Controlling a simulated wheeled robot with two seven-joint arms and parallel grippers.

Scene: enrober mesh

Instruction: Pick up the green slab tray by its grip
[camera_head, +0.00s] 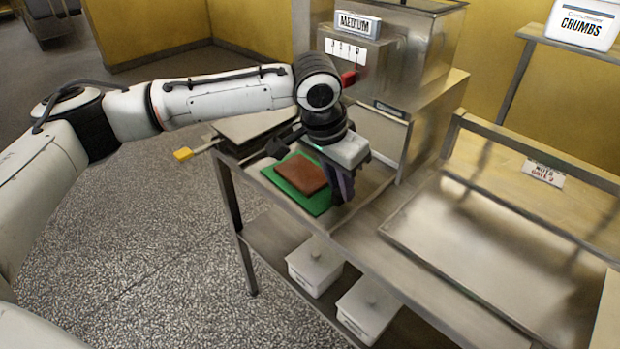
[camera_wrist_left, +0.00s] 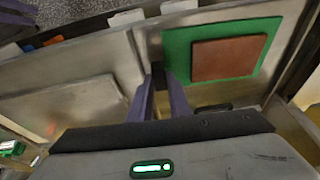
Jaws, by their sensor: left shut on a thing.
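The green slab tray (camera_head: 314,206) lies flat at the left end of the steel bench, with a brown slab (camera_head: 301,175) on it. The tray also shows at the upper right of the left wrist view (camera_wrist_left: 178,48), under the brown slab (camera_wrist_left: 229,58). My left gripper (camera_head: 343,188) is over the tray's right side in the head view. In the left wrist view its purple fingers (camera_wrist_left: 161,80) are shut on a dark grip (camera_wrist_left: 158,74) at the tray's edge. The fingers partly hide the grip. I cannot tell whether the tray is clear of the bench. My right gripper is out of view.
A steel machine labelled MEDIUM (camera_head: 358,25) stands just behind my left gripper. A large, empty shallow steel pan (camera_head: 490,245) is to the right. Lidded white tubs (camera_head: 314,265) sit on the lower shelf. A yellow-ended handle (camera_head: 183,154) sticks out at left.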

